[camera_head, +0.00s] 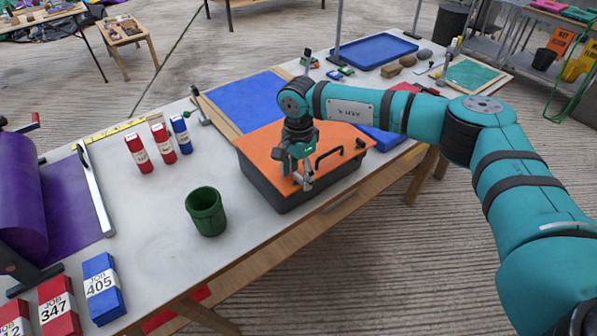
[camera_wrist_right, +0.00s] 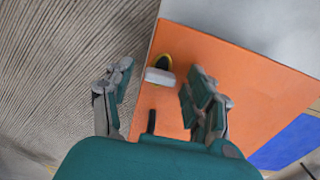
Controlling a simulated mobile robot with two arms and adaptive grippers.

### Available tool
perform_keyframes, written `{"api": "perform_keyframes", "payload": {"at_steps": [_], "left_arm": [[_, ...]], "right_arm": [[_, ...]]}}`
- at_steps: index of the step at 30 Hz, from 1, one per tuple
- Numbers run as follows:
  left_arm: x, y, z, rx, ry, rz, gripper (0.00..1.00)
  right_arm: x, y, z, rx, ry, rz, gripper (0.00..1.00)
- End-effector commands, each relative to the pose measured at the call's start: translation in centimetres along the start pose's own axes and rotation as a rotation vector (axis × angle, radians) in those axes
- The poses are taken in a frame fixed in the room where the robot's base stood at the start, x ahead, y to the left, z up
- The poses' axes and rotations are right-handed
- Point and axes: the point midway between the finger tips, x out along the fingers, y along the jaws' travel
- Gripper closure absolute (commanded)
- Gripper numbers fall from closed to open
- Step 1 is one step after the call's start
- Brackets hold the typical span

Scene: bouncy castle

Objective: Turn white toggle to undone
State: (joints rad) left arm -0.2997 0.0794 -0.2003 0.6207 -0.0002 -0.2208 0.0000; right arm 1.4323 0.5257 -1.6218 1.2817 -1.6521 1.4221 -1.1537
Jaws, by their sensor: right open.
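The white toggle (camera_wrist_right: 160,77) lies on the orange lid (camera_wrist_right: 232,65) near its edge in the right wrist view, beside a yellow and black ring-like part. My right gripper (camera_wrist_right: 163,88) is open, with one finger on each side of the toggle in that picture; I cannot tell whether either finger touches it. In the head view my right gripper (camera_head: 303,180) points down over the front of the orange lid (camera_head: 265,150) of a dark box (camera_head: 270,187). There I cannot make out the toggle, which the gripper probably covers. My left gripper is not in view.
A black handle (camera_head: 331,154) rises from the lid close to the gripper. A green cup (camera_head: 206,212) stands left of the box. A blue mat (camera_head: 250,102) lies behind the box. The table's front edge is close.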

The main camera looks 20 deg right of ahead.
Motion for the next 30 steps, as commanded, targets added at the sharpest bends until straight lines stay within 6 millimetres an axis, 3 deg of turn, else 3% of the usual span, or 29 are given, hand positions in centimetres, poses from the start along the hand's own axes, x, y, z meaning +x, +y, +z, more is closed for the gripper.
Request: {"api": "perform_keyframes", "payload": {"at_steps": [5,18,30], "left_arm": [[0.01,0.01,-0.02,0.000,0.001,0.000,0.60],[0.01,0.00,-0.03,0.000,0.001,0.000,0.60],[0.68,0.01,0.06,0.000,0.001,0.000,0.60]], "right_arm": [[0.00,-0.02,0.00,0.000,0.000,0.000,0.44],[-0.06,-0.03,-0.01,0.000,0.000,-0.001,0.99],[0.05,-0.08,-0.01,0.088,-0.001,-0.003,0.99]]}}
